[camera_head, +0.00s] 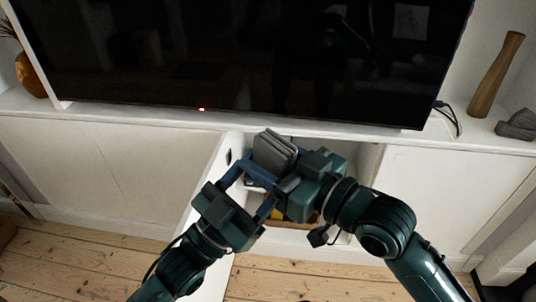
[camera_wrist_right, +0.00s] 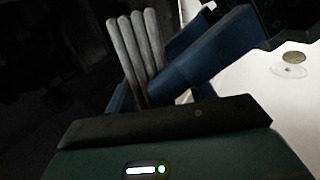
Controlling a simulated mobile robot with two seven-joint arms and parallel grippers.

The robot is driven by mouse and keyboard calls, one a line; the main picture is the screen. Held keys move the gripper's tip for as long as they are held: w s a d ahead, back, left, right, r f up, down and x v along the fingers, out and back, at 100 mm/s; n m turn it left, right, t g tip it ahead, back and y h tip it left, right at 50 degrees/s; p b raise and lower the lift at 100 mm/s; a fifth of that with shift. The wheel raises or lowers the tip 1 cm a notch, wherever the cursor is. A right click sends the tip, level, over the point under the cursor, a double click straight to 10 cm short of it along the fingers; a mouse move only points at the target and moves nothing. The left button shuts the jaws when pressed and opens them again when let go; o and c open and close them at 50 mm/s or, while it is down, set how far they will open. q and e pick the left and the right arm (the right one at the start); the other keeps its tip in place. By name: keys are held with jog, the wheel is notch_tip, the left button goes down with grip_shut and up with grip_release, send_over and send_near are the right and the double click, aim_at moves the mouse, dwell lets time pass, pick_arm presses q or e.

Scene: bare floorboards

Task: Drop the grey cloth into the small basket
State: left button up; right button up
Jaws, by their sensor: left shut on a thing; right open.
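The grey cloth (camera_head: 273,152) is a folded, upright stack of layers in front of the open cabinet, below the TV. Its folded edges also show in the right wrist view (camera_wrist_right: 140,50). My left gripper (camera_head: 252,182) is shut on the cloth, though the contact is partly hidden. My right gripper (camera_head: 284,182) is open, close beside the cloth and the left gripper's fingers. In the right wrist view a blue finger (camera_wrist_right: 205,55) lies just right of the cloth. A brownish-yellow patch (camera_head: 292,223) shows low in the cabinet behind the grippers; I cannot tell whether it is the small basket.
A white cabinet door (camera_head: 212,178) stands open left of the grippers. The large dark TV (camera_head: 250,60) is close above. A wooden vase (camera_head: 496,75) and a grey object (camera_head: 516,124) stand on the right shelf. Bare floorboards (camera_head: 300,280) lie below.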

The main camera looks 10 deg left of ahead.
jog(key=shift+w+a, duration=0.2)
jog(key=shift+a, duration=0.1)
jog(key=shift+c, duration=0.3)
jog(key=c, duration=0.8)
jog(key=o, duration=0.9)
jog(key=shift+c, duration=0.2)
jog(key=v, duration=1.2)
